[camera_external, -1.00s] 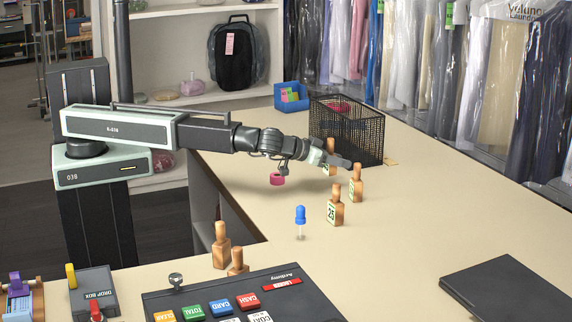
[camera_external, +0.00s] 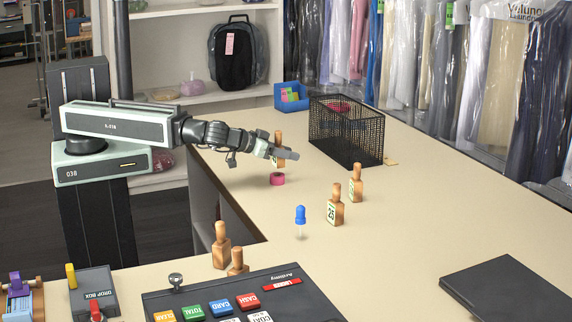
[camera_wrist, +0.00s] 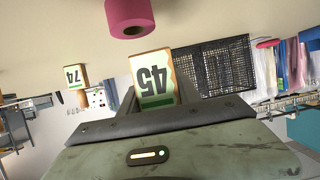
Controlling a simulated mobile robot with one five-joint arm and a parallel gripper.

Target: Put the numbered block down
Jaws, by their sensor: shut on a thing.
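My gripper (camera_external: 285,153) is shut on a wooden numbered block (camera_external: 278,137) with a handle and a pale label. In the wrist view this held block (camera_wrist: 153,78) reads 45, upside down, between my jaws. In the external view it is just behind the small pink roll (camera_external: 277,179). The arm partly hides the block, and I cannot tell whether its base touches the counter (camera_external: 420,215). The pink roll also shows at the top of the wrist view (camera_wrist: 130,14).
A numbered block (camera_external: 335,207) and another block (camera_external: 355,184) stand to the right. The black mesh basket (camera_external: 346,132) stands behind right. Two more wooden blocks, one at the front left (camera_external: 221,248), stand by the keypad.

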